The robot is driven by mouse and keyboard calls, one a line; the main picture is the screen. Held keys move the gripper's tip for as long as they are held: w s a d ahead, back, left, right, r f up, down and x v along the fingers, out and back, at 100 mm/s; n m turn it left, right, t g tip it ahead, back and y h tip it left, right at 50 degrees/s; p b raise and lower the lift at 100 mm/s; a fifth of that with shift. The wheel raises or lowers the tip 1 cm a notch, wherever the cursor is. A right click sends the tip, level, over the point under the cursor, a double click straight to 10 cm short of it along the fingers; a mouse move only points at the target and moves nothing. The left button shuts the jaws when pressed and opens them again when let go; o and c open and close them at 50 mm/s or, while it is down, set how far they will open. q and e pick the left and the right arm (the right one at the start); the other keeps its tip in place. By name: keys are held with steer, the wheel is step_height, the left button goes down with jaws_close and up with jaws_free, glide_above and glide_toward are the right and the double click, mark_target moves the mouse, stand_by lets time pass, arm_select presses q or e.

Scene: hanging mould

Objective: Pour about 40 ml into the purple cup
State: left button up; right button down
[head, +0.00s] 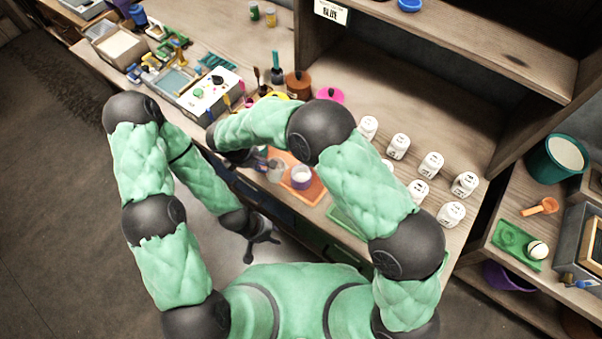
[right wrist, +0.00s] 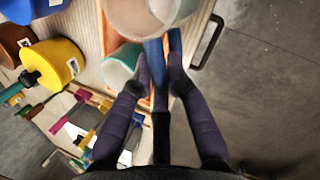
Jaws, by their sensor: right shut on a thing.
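The purple cup (head: 301,177) stands on an orange tray (head: 314,194) near the bench's front edge, with whitish content at its top. My right gripper (right wrist: 160,75) is shut on the blue handle (right wrist: 154,50) of a pale translucent jug (right wrist: 130,14). In the head view the jug (head: 276,172) is just left of the purple cup; whether they touch, and how far the jug tilts, I cannot tell. My left gripper (head: 263,241) is open and empty, low in front of the bench.
Several white labelled jars (head: 431,165) stand right of my right arm. A green tray (head: 345,222) lies near the front edge. Left are pots, including a yellow one (right wrist: 58,62), and a pale teal cup (right wrist: 118,67) stands close to my right fingers. A shelf rises behind.

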steer(key=shift+w+a+f+h+b, duration=0.15)
steer(key=shift+a+f+h+b, duration=0.15)
steer(key=shift+f, duration=0.3)
steer(key=shift+w+a+f+h+b, duration=0.15)
steer(key=shift+f+h, duration=0.25)
steer(key=shift+f, duration=0.2)
